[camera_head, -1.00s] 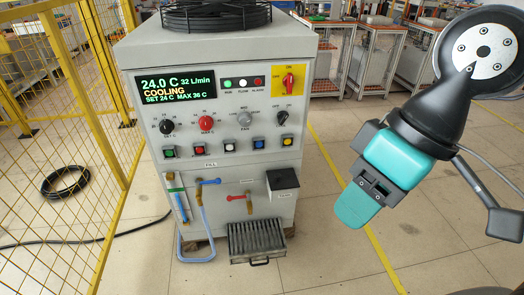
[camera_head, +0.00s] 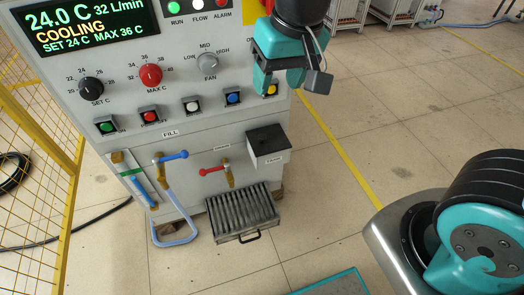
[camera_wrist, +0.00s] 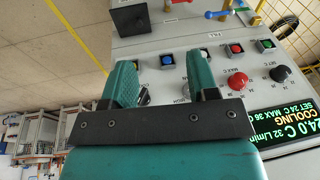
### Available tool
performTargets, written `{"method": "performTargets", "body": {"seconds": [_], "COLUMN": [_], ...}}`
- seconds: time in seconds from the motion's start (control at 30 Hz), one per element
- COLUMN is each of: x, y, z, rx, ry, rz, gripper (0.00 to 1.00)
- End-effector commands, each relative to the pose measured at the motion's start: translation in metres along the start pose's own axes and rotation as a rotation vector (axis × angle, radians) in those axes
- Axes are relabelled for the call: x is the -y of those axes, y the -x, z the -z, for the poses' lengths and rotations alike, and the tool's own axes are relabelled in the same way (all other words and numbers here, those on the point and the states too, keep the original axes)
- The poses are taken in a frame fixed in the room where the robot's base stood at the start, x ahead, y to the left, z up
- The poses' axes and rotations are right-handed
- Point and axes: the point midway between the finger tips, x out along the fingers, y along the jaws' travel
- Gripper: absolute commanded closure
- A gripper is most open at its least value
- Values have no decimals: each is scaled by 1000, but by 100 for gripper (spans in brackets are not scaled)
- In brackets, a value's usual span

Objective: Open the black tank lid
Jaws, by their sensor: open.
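The black tank lid (camera_head: 267,138) lies flat and closed on a small grey box tank (camera_head: 270,158) on the lower right of the chiller's front. In the wrist view the lid (camera_wrist: 130,18) shows at the top, upside down like the rest of the panel. My gripper (camera_head: 278,88) has teal fingers and is open and empty, in front of the panel's right side. In the head view it is above the lid and apart from it. In the wrist view the open fingers (camera_wrist: 160,62) point toward the panel, with the lid beyond them.
The chiller front (camera_head: 190,80) carries knobs and a row of push buttons. A blue-handled valve (camera_head: 172,157) and a red-handled valve (camera_head: 213,171) sit left of the tank. A slotted drip tray (camera_head: 242,212) is below.

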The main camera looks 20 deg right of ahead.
Motion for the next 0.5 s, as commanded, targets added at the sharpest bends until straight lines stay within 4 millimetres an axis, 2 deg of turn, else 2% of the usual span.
{"method": "performTargets", "body": {"seconds": [0.03,0.1,0.2,0.33,0.5], "x": [-7,-16,-26,-35,-41], "y": [-55,-91,-133,-167,-184], "z": [10,28,50,69,80], "rx": [-20,-60,-118,-180,-220], "ry": [-64,-160,-274,-378,-438], "rz": [-42,-98,-164,-223,-256], "gripper": [46,46,46,46,46]}}
